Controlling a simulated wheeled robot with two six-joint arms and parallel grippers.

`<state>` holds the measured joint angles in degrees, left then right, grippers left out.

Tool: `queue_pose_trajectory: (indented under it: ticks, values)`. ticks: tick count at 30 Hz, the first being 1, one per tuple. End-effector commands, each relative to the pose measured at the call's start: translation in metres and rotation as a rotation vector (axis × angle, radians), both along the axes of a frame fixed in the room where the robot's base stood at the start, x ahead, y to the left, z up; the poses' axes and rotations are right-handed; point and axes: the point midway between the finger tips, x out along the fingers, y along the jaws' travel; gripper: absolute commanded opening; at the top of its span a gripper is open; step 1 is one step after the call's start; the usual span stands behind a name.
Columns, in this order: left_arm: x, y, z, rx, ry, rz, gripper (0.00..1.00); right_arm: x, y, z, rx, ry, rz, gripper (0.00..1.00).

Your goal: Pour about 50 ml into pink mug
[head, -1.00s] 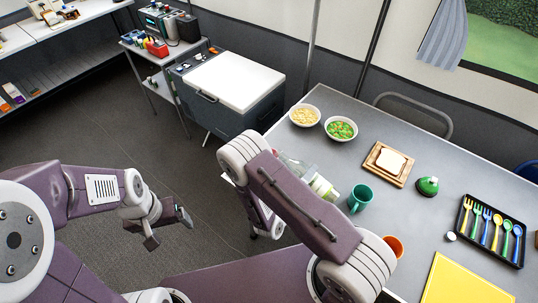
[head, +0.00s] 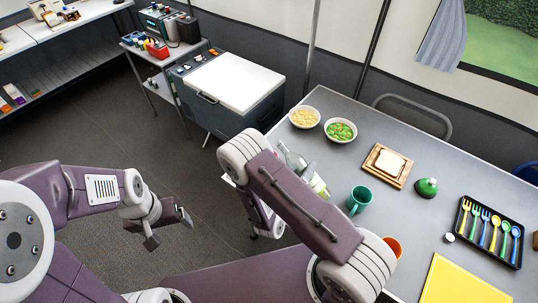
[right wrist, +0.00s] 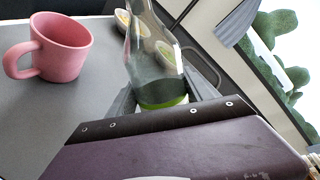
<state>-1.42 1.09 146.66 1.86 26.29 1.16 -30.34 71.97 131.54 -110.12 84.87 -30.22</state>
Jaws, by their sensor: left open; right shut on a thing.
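The pink mug (right wrist: 62,50) stands on the grey table in the right wrist view, handle to the left; its inside is hidden. In the head view my right arm hides it. My right gripper (right wrist: 165,104) is shut on a clear bottle (right wrist: 152,62) with green at its lower end; I cannot tell if this green is liquid. The bottle is apart from the mug, to its right in the wrist view. The bottle also shows beside my right arm in the head view (head: 291,158), tilted. My left gripper (head: 169,229) is open and empty over the floor.
A white-lidded cooler (head: 232,85) stands behind.

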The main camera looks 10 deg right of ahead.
Motion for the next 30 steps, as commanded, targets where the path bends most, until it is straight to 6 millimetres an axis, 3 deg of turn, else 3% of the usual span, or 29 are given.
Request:
queue_pose_trajectory:
  ticks: [5,15,30]
  values:
    - [0.000,0.000,-0.003,0.000,0.000,0.000,0.81,0.020,0.015,0.017,0.182,-0.239,0.000,0.07]
    - [0.000,0.000,-0.037,0.000,0.000,0.000,0.81,0.031,0.024,0.022,0.491,-0.647,-0.005,0.07]
    - [0.000,0.000,-0.043,0.000,0.000,0.000,0.81,0.035,0.026,0.027,0.569,-0.750,-0.007,0.07]
